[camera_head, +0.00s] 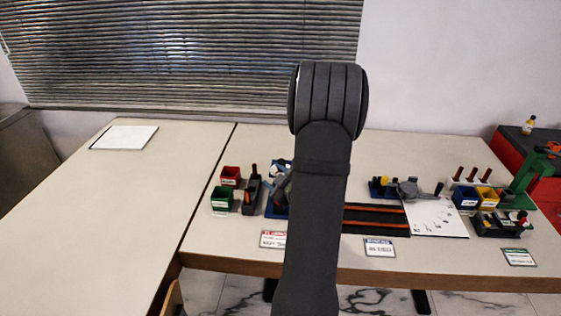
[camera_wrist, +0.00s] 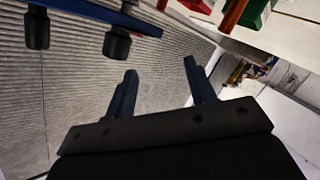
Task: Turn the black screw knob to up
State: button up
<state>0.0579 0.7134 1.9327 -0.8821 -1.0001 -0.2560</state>
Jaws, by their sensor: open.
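Two black knob-like parts hang from a blue bar (camera_wrist: 90,14) at the upper left of the wrist view: one knob (camera_wrist: 37,28) at the left and one knob (camera_wrist: 117,44) nearer the middle. I cannot tell which is the black screw knob or which way it points. My gripper (camera_wrist: 160,68) is open and empty, its two dark blue fingers apart from both knobs. In the head view a blue rig (camera_head: 277,211) is partly hidden behind my arm, and my gripper is hidden there.
Red (camera_head: 230,176) and green (camera_head: 221,197) bins stand left of the blue rig. A second blue rig (camera_head: 378,191), a white sheet (camera_head: 437,219) and blue and yellow bins (camera_head: 487,196) lie to the right. The left table holds a white pad (camera_head: 124,137) and is otherwise clear.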

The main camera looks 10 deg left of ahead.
jog(key=shift+d+f, duration=0.1)
jog(key=shift+f, duration=0.1)
jog(key=s+d+f+g+h, duration=0.2)
jog(key=d+f+g+h, duration=0.15)
jog(key=h, duration=0.35)
jog(key=m+g+h, duration=0.2)
jog(key=m+h, duration=0.1)
jog(key=m, duration=0.5)
send_near(281, 161)
jog(key=d+f, duration=0.3)
jog(key=d, duration=0.2)
jog(key=s+a+r+m+g+y, duration=0.1)
jog(key=a+r+m, duration=0.15)
jog(key=r, duration=0.35)
jog(key=a+r+m+g, duration=0.1)
jog(key=r+m, duration=0.2)
jog(key=r, duration=0.2)
jog(key=x, duration=1.6)
jog(key=shift+s+a+f, duration=0.15)
jog(key=shift+a+f, duration=0.05)
jog(key=shift+f, duration=0.3)
